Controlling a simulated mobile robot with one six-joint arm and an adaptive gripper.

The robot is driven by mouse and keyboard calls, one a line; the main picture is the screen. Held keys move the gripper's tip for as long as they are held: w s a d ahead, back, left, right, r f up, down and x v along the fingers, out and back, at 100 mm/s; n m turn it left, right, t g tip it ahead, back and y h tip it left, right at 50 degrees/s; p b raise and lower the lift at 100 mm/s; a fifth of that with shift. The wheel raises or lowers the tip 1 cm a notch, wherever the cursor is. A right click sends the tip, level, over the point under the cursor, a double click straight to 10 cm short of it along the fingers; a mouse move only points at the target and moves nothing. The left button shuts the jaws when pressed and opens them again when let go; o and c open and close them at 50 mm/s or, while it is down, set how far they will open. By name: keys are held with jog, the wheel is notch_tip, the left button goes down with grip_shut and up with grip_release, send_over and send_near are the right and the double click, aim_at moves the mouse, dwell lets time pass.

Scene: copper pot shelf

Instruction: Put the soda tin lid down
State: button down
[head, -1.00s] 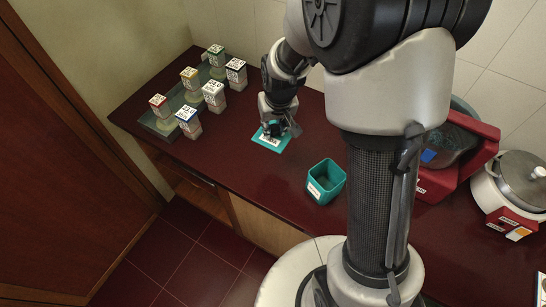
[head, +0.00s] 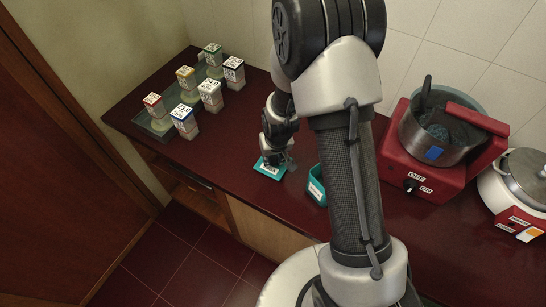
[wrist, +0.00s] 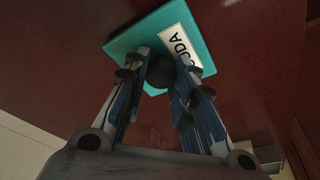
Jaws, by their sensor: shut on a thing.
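The soda tin lid is a flat teal square (head: 268,169) with a white label and a dark round knob. My gripper (head: 275,159) is shut on the knob (wrist: 161,72). In the wrist view the lid (wrist: 122,47) lies flat beyond the fingertips, and its label reads SODA in part. The lid is over the dark red counter, low down; I cannot tell if it touches. The open teal tin (head: 316,187) stands just right of the lid, partly hidden behind my arm.
Several labelled spice tins (head: 183,120) stand at the counter's left, some on a glassy stand (head: 130,122). A red appliance (head: 420,176) with a steel pot and a white cooker (head: 510,190) stand at the right. Bare counter (head: 232,140) lies between spice tins and lid.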

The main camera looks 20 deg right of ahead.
jog(key=shift+r, duration=0.15)
jog(key=c, duration=1.3)
grip_release()
jog(key=shift+f, duration=0.2)
jog(key=shift+c, duration=0.2)
jog(key=p+v, duration=0.3)
jog(key=v, duration=1)
notch_tip(320, 180, up, 14)
send_over(276, 171)
jog(key=s, duration=0.7)
jog(key=s+r, duration=0.3)
jog(key=s, duration=0.4)
jog(key=s+r+t, duration=0.1)
jog(key=s+r, duration=0.3)
jog(key=s, duration=0.4)
jog(key=shift+r+t, duration=0.3)
